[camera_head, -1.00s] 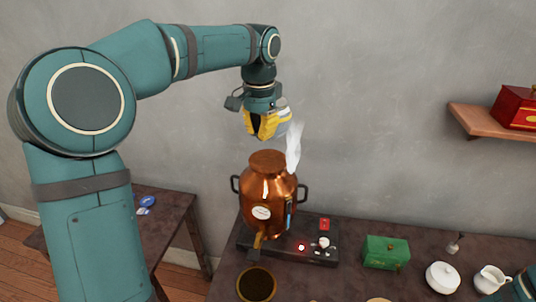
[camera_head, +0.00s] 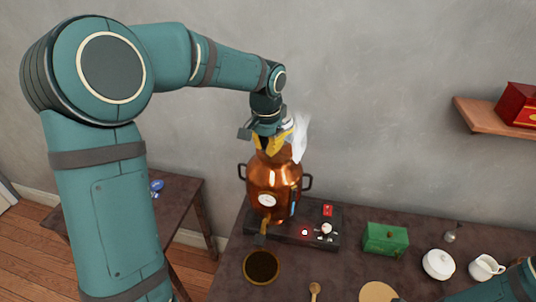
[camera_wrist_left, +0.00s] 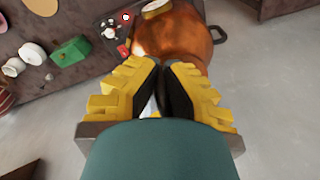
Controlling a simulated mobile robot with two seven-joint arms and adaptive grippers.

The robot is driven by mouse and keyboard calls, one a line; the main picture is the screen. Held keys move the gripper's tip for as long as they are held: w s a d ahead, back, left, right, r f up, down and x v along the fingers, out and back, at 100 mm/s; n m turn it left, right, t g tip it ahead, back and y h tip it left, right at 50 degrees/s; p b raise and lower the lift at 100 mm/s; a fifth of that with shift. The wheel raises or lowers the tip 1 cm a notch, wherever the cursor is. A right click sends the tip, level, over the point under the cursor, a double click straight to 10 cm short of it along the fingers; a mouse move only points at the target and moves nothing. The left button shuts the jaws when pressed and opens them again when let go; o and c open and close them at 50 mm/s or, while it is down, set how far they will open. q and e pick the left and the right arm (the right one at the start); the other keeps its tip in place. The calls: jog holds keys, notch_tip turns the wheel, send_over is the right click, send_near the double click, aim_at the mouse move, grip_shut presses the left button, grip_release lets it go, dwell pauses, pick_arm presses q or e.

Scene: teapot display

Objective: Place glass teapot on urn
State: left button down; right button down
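The copper urn (camera_head: 273,183) stands upright on a dark base with controls. My left gripper (camera_head: 271,146) is just over its top and overlaps its upper part in the head view. In the left wrist view, the yellow fingers (camera_wrist_left: 163,75) are close together, with a pale bit of the glass teapot (camera_wrist_left: 150,108) between them. The rest of the teapot is hidden or too transparent to make out. The urn (camera_wrist_left: 175,35) shows beyond the fingertips. I cannot tell whether teapot and urn touch. My right gripper is out of view; part of that arm shows at the lower right.
A green box (camera_head: 385,239), a white lidded pot (camera_head: 438,264) and a white jug (camera_head: 486,267) stand to the right on the table. A dark round dish (camera_head: 261,266) lies in front. A shelf (camera_head: 485,116) holds a red box.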

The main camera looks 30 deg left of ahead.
pick_arm(q)
jog(key=shift+w+f, duration=0.1)
jog(key=shift+f, duration=1.45)
jog(key=shift+f, duration=0.1)
jog(key=c, duration=1.1)
grip_release()
jog(key=shift+c, duration=0.2)
notch_tip(320, 180, up, 12)
jog(key=s, duration=0.1)
jog(key=shift+d+p, duration=0.15)
jog(key=shift+p, duration=0.15)
